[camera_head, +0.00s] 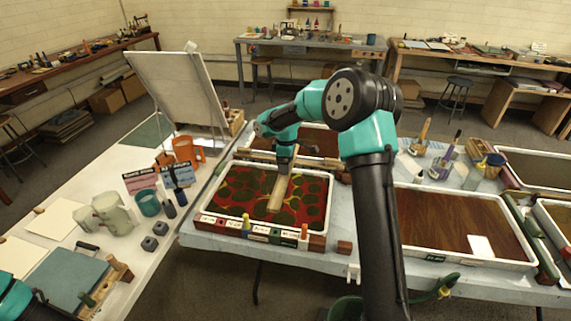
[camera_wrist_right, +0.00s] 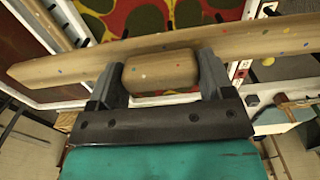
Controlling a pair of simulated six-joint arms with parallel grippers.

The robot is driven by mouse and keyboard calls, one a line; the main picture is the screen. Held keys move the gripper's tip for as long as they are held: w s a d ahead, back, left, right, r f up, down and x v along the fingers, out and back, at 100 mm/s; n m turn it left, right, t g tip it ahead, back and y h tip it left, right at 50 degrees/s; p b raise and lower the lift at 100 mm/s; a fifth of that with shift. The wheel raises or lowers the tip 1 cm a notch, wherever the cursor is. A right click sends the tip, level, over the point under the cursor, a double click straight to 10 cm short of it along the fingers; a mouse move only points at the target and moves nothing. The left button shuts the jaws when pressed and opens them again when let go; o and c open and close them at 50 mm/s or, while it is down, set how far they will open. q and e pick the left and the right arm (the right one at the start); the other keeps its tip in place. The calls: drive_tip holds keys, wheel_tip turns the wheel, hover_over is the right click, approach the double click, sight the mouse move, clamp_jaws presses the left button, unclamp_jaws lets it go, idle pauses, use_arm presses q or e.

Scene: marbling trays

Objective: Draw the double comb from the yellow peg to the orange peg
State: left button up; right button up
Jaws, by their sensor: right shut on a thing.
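My right gripper (camera_head: 284,166) is shut on the wooden handle of the double comb (camera_head: 279,190), a long pale bar. In the right wrist view, the handle (camera_wrist_right: 160,71) sits between both fingers, and the speckled bar extends to each side. The comb is over the middle of a white-rimmed tray (camera_head: 216,211) of red fluid with dark green blobs and yellow veins. The yellow peg (camera_head: 246,220) and orange peg (camera_head: 304,230) stand along the tray's front edge. My left gripper is not visible.
A brown tray (camera_head: 465,226) with a white patch lies to the right, and another reddish-brown tray (camera_head: 318,140) behind. Mugs (camera_head: 114,213), dark cubes (camera_head: 150,243) and a tilted board (camera_head: 178,88) stand on the left table. A brush jar (camera_head: 440,168) is at back right.

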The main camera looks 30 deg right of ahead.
drive_tip(key=shift+f, duration=0.15)
wheel_tip(320, 180, down, 8)
drive_tip(key=shift+r, duration=0.2)
idle(1.3)
drive_tip(key=shift+a, duration=0.1)
idle(0.4)
drive_tip(key=shift+w+a, duration=2.05)
drive_tip(key=shift+a, duration=0.15)
drive_tip(key=shift+w+a+f, duration=0.1)
drive_tip(key=shift+f, duration=1.45)
drive_tip(key=shift+s+d+f, duration=0.15)
drive_tip(key=shift+s+d, duration=2.25)
